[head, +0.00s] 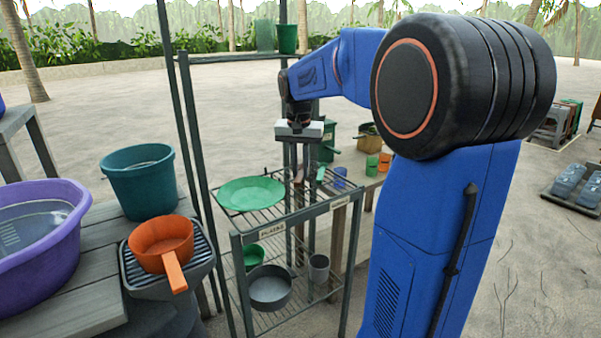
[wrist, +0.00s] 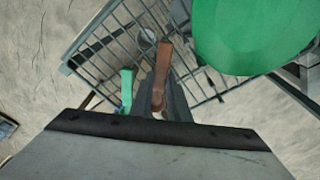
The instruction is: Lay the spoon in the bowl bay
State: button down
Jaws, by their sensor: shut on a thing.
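The brown spoon (head: 299,174) hangs upright in my gripper (head: 300,160), over the top shelf of the dark wire rack (head: 236,240). In the wrist view the spoon (wrist: 162,65) shows between the fingers of my gripper (wrist: 165,105), which are shut on it. The rack's top has a left part labelled "PLATES" with a green plate (head: 251,193) on it. A second label on the right is too small to read, so I cannot tell which bay is for bowls. The lower shelf holds a grey bowl (head: 270,287) and a small green bowl (head: 253,256).
A green utensil (wrist: 127,88) lies beside the spoon in the wrist view. A grey cup (head: 318,267) stands on the lower shelf. At left are an orange pan (head: 161,240), a teal bucket (head: 138,180) and a purple tub (head: 40,235). Rack posts rise close by my arm.

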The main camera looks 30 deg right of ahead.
aim_at(299, 177)
jog(key=shift+f, duration=0.65)
jog(key=c, duration=1.7)
grip_release()
jog(key=shift+f, duration=0.1)
jog(key=r, duration=0.4)
jog(key=s+a+r, duration=0.1)
jog(key=r, duration=0.7)
jog(key=shift+s+a+r, duration=0.1)
jog(key=shift+s+a, duration=0.05)
jog(key=s+a+f+n+t, duration=0.1)
jog(key=s+a+f+n, duration=0.2)
jog(key=s+f, duration=0.3)
jog(key=s+a+f+n+t, duration=0.1)
jog(key=s+a+f, duration=0.5)
jog(key=s, duration=0.7)
jog(key=s+a+f+n+t+y, duration=0.1)
jog(key=s+a+f+n, duration=0.3)
jog(key=s+f, duration=0.4)
jog(key=shift+s+a+n, duration=0.3)
jog(key=shift+s+a, duration=0.3)
jog(key=shift+s, duration=0.15)
